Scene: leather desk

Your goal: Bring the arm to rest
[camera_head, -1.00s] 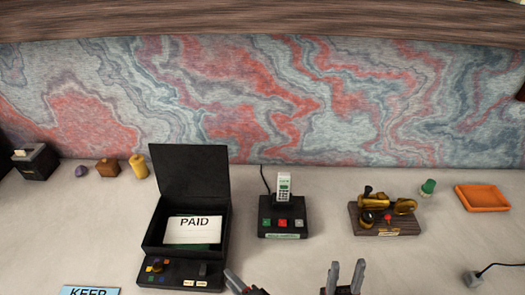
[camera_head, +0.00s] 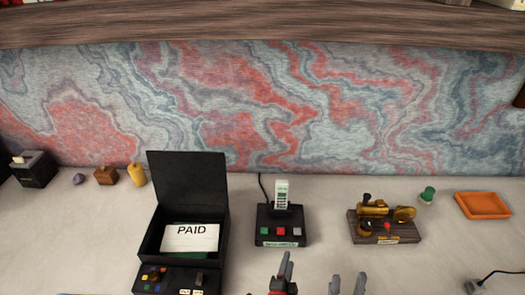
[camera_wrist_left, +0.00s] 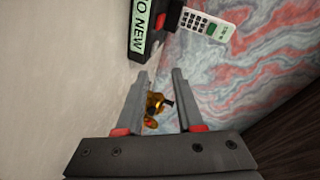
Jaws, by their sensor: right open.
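My left gripper (camera_head: 286,262) is at the bottom middle of the head view, in front of the black card-reader stand. In the left wrist view my left gripper (camera_wrist_left: 158,78) has its two fingers apart with nothing between the tips; a gold and black object (camera_wrist_left: 157,104) shows beyond the gap. My right gripper (camera_head: 348,282) is at the bottom edge, just right of the left one, with its fingers apart and empty. Both arms are mostly out of the head view.
A black box (camera_head: 150,225) with a PAID card (camera_head: 190,238) stands left. The card-reader stand (camera_head: 280,224) is in the middle, a gold device on wood (camera_head: 385,239) right, an orange tray (camera_head: 482,213) far right. A patterned wall (camera_head: 260,110) closes the back.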

